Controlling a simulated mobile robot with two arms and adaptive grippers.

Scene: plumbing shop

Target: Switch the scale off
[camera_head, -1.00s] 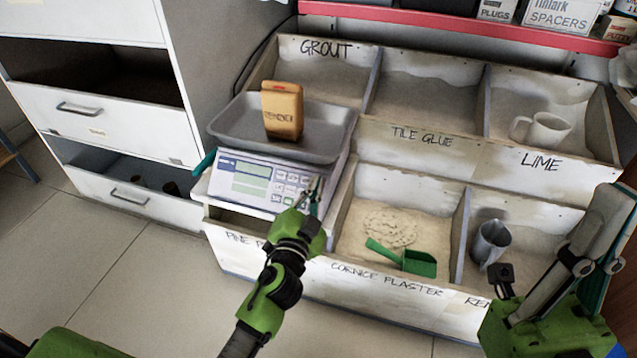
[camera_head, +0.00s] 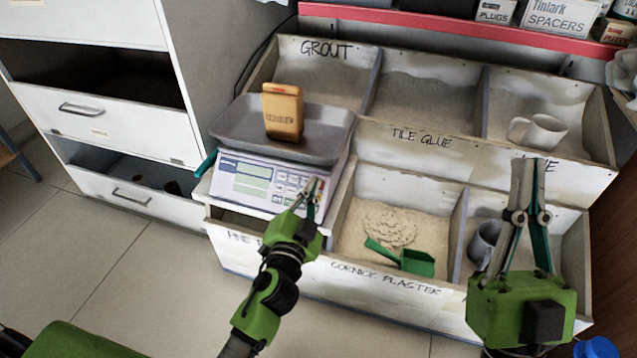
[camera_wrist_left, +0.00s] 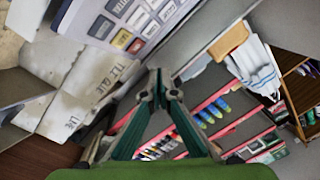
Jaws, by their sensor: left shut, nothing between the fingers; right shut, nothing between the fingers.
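The scale (camera_head: 258,182) stands at the left end of the bin unit, with a pale front panel of displays and keys. An orange-brown box (camera_head: 283,112) stands upright in its grey pan (camera_head: 330,130). My left gripper (camera_head: 314,188) is shut and empty, with its tips at the right part of the key panel; I cannot tell whether they touch it. In the left wrist view the key panel (camera_wrist_left: 125,25) is at the top, above the left gripper's fingertips (camera_wrist_left: 158,78). My right gripper (camera_head: 530,168) is shut and empty, raised in front of the right-hand bins.
The bins hold powder, a green scoop (camera_head: 405,258), a white mug (camera_head: 540,130) and a grey metal jug (camera_head: 484,243), partly hidden by my right gripper. A white drawer cabinet (camera_head: 100,120) stands left of the scale. A red-edged shelf (camera_head: 450,26) runs behind.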

